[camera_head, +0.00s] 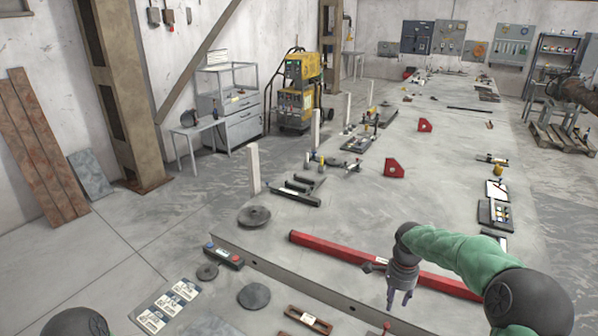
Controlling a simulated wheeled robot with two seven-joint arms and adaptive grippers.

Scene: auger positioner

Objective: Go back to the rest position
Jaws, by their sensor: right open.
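My right gripper (399,299) comes in from the lower right on a green-sleeved arm. Its fingers point down and are apart, with nothing between them. It hangs in front of a long red bar (335,247) that lies across the near part of the grey table (350,205), and the wrist hides part of the bar. Whether the gripper touches the table cannot be told. A dark rounded part at the lower left seems to be my left arm; my left gripper is not in view.
A round dark disc (254,216) and a black clamp-like fixture (297,191) sit at the table's left edge. Red angle blocks (394,168) stand farther back. A button box (223,256) and a sheet of cards (168,305) are at the lower left. The table's middle is mostly clear.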

